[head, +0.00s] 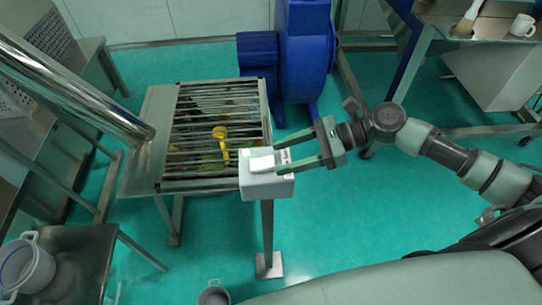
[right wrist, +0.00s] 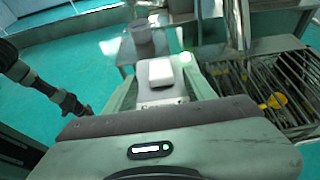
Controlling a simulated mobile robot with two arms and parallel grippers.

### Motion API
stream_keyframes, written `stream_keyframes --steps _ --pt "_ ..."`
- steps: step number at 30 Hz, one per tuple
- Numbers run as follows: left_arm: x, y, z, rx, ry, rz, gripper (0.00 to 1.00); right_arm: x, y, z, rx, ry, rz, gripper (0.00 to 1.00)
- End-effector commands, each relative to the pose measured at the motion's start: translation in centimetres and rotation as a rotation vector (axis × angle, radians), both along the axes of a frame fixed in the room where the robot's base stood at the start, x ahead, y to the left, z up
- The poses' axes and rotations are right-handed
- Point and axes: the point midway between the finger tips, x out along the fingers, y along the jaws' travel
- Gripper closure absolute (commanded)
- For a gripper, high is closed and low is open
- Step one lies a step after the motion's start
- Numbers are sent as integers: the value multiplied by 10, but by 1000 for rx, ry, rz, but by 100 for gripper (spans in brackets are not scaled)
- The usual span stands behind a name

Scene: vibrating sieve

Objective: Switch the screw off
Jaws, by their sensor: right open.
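A shiny metal tube (head: 90,95) slopes down to the sieve's left side. My left gripper is not seen.
The barred sieve (head: 215,183) holds yellow pieces (head: 219,132) and adjoins the box. A blue machine (head: 303,50) stands behind it. Grey pots (head: 30,268) are at lower left. A table with a mug (head: 523,24) is at upper right.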

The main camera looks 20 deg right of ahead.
Motion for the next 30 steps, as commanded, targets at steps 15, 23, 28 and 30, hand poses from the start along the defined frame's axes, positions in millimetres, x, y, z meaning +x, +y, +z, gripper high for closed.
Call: stream_keyframes --steps 15,23,28,30 --pt "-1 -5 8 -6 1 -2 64 10 34 -15 -1 -1 -1 45" --pt "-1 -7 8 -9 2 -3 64 10 34 -15 -2 -2 -1 90" --pt "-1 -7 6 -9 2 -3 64 10 34 -17 7 -2 -1 100" --pt "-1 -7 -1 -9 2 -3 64 9 35 -21 36 -7 0 100"
